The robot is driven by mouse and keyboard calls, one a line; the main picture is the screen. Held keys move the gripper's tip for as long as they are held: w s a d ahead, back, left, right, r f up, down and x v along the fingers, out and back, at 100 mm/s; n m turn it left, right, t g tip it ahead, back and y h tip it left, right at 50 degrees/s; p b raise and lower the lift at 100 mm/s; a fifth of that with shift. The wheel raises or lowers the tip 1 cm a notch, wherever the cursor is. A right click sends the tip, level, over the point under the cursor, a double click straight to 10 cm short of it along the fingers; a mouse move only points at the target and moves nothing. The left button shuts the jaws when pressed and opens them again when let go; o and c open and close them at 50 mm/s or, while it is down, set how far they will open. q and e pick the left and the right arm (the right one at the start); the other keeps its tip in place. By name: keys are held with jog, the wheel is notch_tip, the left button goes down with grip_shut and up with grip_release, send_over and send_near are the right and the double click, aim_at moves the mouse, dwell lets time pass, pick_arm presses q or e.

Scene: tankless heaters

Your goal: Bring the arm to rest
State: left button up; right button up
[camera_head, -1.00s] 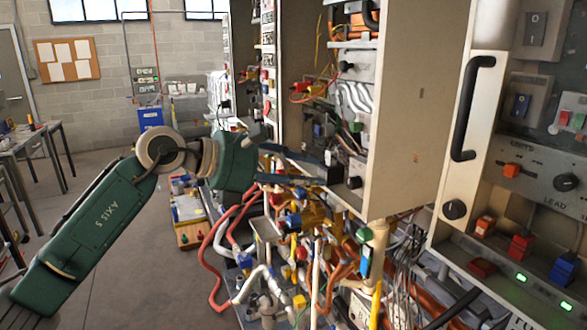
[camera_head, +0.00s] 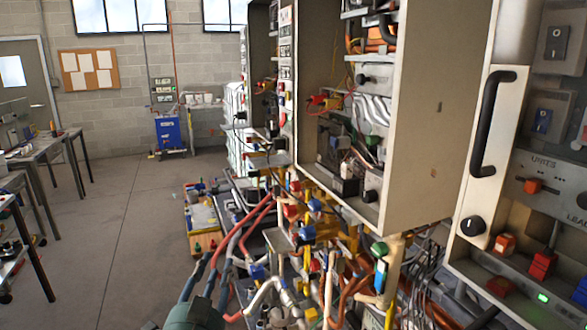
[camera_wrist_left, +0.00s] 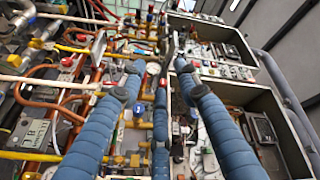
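My left gripper (camera_head: 210,268) shows at the bottom of the head view, its dark blue fingers pointing up and away beside the red and grey hoses. A green part of my left arm (camera_head: 195,314) lies behind it at the lower edge. In the left wrist view the blue ribbed fingers of my left gripper (camera_wrist_left: 158,68) are spread apart, with nothing seen held between them. Beyond them are pipes and open heater boxes. I cannot tell whether a finger touches anything. My right gripper is in neither view.
Open heater cabinets (camera_head: 425,110) fill the right side, with a black handle (camera_head: 485,125) near me. Tangled pipes and hoses (camera_head: 300,245) hang below. Tables (camera_head: 62,140) line the left; the concrete floor (camera_head: 125,210) between is clear.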

pick_arm(q)
jog(key=s+a+f+n+g+y, duration=0.1)
jog(key=s+a+f+n+g, duration=0.2)
jog(key=s+f, duration=0.45)
jog(key=s+a+f+n+g+y, duration=0.15)
jog(key=s+f+g, duration=0.25)
jog(key=f, duration=0.7)
jog(key=s+f+n+g+h, duration=0.15)
jog(key=s+f+g, duration=0.35)
jog(key=s, duration=0.6)
jog(key=s+f+n+g+h, duration=0.1)
jog(key=s+f+n+g, duration=0.15)
jog(key=s+f, duration=0.65)
jog(key=s+f+g, duration=0.1)
jog(key=s+f, duration=0.2)
jog(key=f, duration=1)
jog(key=s+f+g, duration=0.1)
jog(key=s+f, duration=0.1)
jog(key=f, duration=1)
jog(key=s+a+f+m+g+b, duration=0.1)
jog(key=s+a+f, duration=0.1)
jog(key=s+f, duration=1.4)
jog(key=shift+s+a, duration=0.15)
jog(key=shift+s, duration=0.4)
